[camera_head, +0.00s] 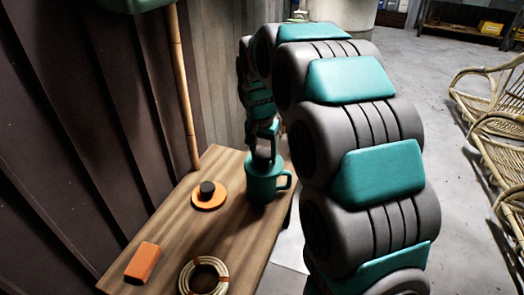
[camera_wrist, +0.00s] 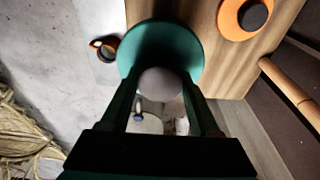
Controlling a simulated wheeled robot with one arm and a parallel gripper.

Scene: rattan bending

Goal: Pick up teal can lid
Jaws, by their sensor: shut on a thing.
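The teal can (camera_head: 261,188), with a handle on its right, stands upright near the right edge of the wooden table. The teal can lid shows as a wide disc (camera_wrist: 160,45) with a grey knob (camera_wrist: 160,83) in the wrist view. My gripper (camera_head: 263,150) is directly above the can in the head view. In the wrist view its two fingers are on either side of the knob, shut on the lid. My gripper hides part of the lid in the head view, and I cannot tell whether the lid touches the can.
On the wooden table (camera_head: 232,228) are an orange disc with a black knob (camera_head: 208,195), an orange block (camera_head: 143,261) and a coil (camera_head: 204,276). A bamboo pole (camera_head: 183,95) stands behind the table by the dark wall. Rattan chairs (camera_head: 497,135) stand at the far right.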

